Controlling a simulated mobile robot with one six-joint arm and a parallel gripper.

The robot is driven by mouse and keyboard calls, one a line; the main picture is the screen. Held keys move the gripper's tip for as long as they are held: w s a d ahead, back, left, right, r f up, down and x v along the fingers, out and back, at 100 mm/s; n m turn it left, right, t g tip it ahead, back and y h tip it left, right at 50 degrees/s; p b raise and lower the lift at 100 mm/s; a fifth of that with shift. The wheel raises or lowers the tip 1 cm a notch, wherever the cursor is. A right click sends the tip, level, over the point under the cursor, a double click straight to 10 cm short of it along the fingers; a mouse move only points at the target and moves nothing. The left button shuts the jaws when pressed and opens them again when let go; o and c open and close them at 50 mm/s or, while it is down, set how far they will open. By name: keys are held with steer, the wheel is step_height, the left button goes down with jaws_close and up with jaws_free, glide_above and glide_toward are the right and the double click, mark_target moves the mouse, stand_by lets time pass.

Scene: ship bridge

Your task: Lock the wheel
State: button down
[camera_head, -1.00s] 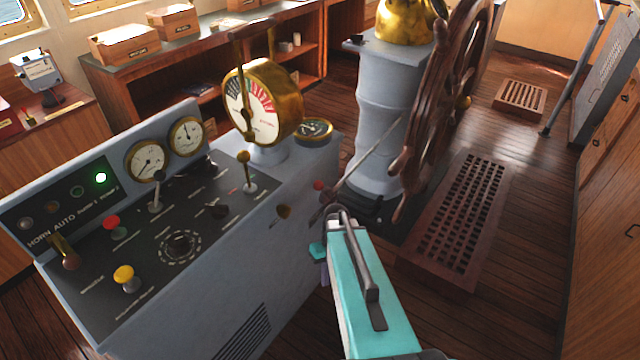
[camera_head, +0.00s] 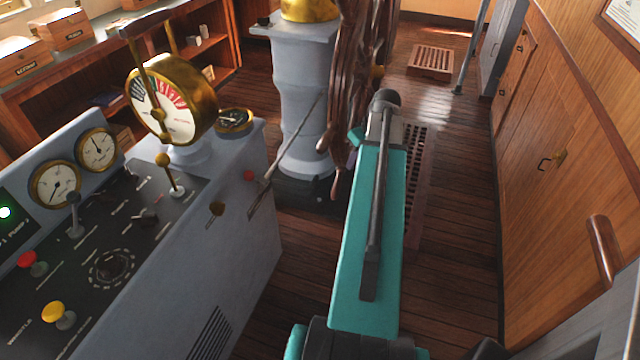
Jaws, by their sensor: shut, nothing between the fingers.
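I cannot tell which part is the wheel's lock. My gripper does not show; the upper arm and a dark joint hide what is beyond.
The grey console (camera_head: 225,270) with levers and knobs fills the left, with a brass telegraph dial (camera_head: 165,105) on it. A wooden floor grating (camera_head: 418,190) lies partly behind my arm. Wooden cabinets (camera_head: 570,150) line the right. Bare planks lie between.

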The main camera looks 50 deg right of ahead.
steer(key=s+d+r+t+h, duration=0.1)
steer(key=s+d+r, duration=0.5)
steer(key=r, duration=0.3)
steer(key=shift+s+d, duration=0.4)
steer(key=shift+d, duration=0.4)
